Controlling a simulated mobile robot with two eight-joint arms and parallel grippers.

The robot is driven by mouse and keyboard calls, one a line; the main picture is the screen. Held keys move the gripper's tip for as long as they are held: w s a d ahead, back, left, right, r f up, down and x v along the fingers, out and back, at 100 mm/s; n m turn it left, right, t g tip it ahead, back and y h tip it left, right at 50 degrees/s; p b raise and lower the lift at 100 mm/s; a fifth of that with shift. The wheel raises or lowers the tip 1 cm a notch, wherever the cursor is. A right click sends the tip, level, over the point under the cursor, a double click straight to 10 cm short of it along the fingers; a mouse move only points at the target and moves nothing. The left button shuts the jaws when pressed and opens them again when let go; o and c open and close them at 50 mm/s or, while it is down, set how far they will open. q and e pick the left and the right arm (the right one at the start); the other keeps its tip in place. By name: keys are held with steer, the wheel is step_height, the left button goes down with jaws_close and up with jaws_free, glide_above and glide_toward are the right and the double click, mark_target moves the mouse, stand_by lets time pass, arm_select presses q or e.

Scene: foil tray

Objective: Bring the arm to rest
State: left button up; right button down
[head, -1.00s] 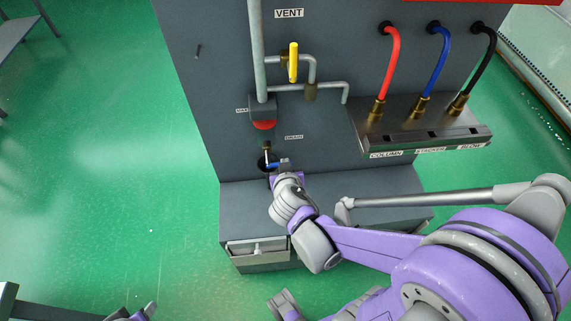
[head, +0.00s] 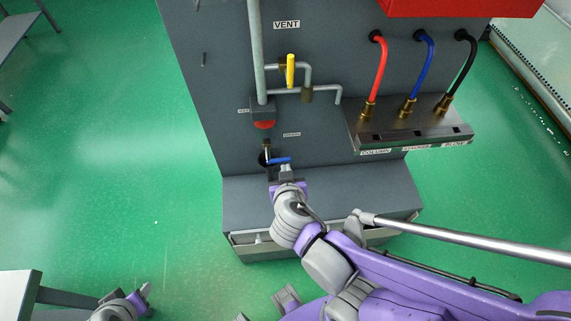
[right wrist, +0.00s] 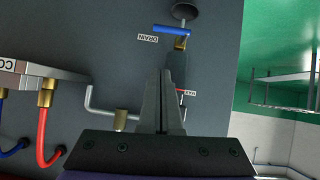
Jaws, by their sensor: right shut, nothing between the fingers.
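My right gripper (head: 286,170) is shut and empty, in front of the grey panel (head: 225,110). It is just below the blue drain valve handle (head: 280,160), which lies roughly level. In the right wrist view the closed fingers (right wrist: 164,75) point toward the panel, and a gap shows between their tips and the blue handle (right wrist: 172,29). My left gripper (head: 145,291) is at the lower left edge of the head view, far from the panel; its finger opening is too unclear to tell.
A ledge (head: 240,200) juts out below. Red (head: 378,75), blue and black hoses join a metal block (head: 365,142) at right. Green floor is open at left.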

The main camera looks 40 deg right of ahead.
stand_by(0.6)
steer(key=s+a+n+g+y, duration=0.3)
steer(key=s+a+n+y, duration=0.1)
steer(key=a, duration=0.4)
steer(key=shift+s+a+n+g+y, duration=0.3)
steer(key=shift+s+n+g+y, duration=0.1)
steer(key=shift+n+y, duration=0.6)
steer(key=shift+d+f, duration=0.1)
